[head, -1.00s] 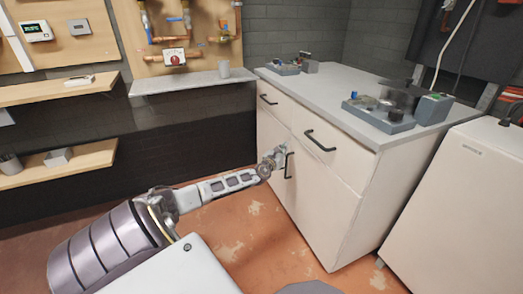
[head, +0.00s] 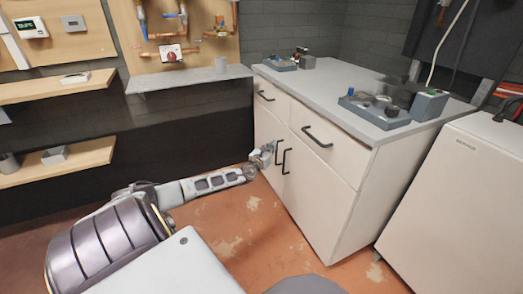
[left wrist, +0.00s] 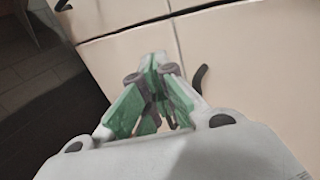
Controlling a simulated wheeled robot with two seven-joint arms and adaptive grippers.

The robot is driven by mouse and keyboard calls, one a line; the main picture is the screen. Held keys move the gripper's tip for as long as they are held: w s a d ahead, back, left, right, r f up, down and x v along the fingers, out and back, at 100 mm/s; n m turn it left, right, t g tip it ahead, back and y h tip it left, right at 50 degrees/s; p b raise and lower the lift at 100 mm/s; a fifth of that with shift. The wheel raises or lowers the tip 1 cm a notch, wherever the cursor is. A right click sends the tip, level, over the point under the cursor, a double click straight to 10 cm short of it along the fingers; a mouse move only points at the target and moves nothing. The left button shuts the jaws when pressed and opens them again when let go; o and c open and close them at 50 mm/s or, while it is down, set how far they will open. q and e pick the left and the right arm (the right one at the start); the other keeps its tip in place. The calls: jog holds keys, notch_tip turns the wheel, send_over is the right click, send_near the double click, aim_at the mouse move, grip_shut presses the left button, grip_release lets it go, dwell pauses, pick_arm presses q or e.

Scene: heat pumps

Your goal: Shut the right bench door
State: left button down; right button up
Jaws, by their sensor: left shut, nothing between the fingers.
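The bench (head: 375,155) is a cream cabinet with a grey top, two drawers and two lower doors. Its right door (head: 318,195) looks flush with the front, without a visible gap. That door's dark upright handle (head: 287,162) shows in the head view; in the left wrist view a dark handle (left wrist: 199,78) lies right of the door seam. My left gripper (head: 264,155) is shut and empty in front of the left door, beside the left door's handle (head: 278,152). In the left wrist view its green-padded fingers (left wrist: 150,75) cover part of the front; contact cannot be told. My right gripper is not in view.
A cream appliance (head: 460,200) stands right of the bench. Grey devices (head: 385,110) sit on the benchtop. Wooden shelves (head: 60,162) and a grey ledge (head: 190,78) line the left wall. Orange floor (head: 225,230) before the bench is clear.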

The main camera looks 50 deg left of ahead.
pick_arm(q)
jog(key=shift+s+a+p, duration=0.2)
jog(key=shift+s+a, duration=0.1)
jog(key=shift+s, duration=0.55)
jog(key=shift+s+a+p, duration=0.15)
jog(key=shift+s+a, duration=0.15)
jog(key=shift+s, duration=0.55)
jog(key=shift+s+a+p, duration=0.2)
jog(key=shift+s+a, duration=0.1)
jog(key=shift+s, duration=0.55)
